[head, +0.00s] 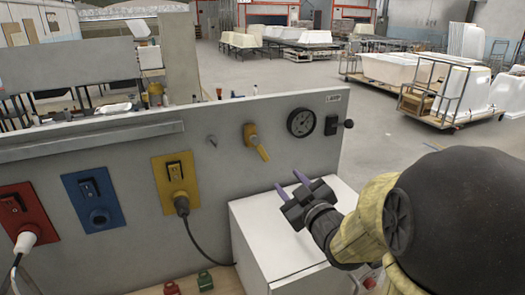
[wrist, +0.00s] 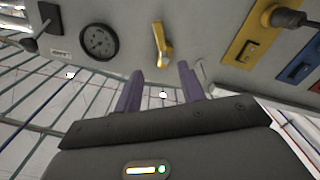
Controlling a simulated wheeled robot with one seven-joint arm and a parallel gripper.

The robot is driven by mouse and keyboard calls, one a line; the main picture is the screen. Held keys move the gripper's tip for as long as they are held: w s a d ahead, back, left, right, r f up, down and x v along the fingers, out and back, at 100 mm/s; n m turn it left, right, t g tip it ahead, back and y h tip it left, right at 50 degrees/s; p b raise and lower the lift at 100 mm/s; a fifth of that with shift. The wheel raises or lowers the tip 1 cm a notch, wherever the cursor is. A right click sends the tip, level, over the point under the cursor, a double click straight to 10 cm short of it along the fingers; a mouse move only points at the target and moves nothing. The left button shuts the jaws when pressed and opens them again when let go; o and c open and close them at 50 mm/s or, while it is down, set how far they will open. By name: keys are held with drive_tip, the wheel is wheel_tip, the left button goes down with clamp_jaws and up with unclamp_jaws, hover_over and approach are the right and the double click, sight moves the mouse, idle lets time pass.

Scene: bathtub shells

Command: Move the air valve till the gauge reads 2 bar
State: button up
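The air valve (head: 257,142) is a yellow lever on the grey panel, slanting down to the right in the head view. It also shows in the wrist view (wrist: 161,45), at top centre. The round dark gauge (head: 301,122) is mounted right of it in the head view and left of it in the wrist view (wrist: 99,42). Its needle is too small to read. My gripper (head: 291,185) is in front of the panel, below the valve and gauge in the head view. Its two purple fingers are apart, with nothing between them (wrist: 160,72). It appears clear of the lever.
A white cabinet (head: 262,243) stands below my gripper. A black cable (head: 197,240) hangs from the yellow one.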

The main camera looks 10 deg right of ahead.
sight(263, 153)
drive_tip(key=w+a+p, duration=0.1)
drive_tip(key=w+p, duration=0.2)
drive_tip(key=w, duration=0.2)
drive_tip(key=w+a+p, duration=0.1)
drive_tip(key=w+p, duration=0.2)
drive_tip(key=w, duration=0.3)
drive_tip(key=w+a+p, duration=0.1)
drive_tip(key=w+p, duration=0.2)
drive_tip(key=w, duration=0.2)
drive_tip(key=shift+w+a+r, duration=0.1)
drive_tip(key=shift+w+a, duration=0.2)
drive_tip(key=shift+w, duration=0.15)
drive_tip(key=shift+s, duration=0.1)
clamp_jaws()
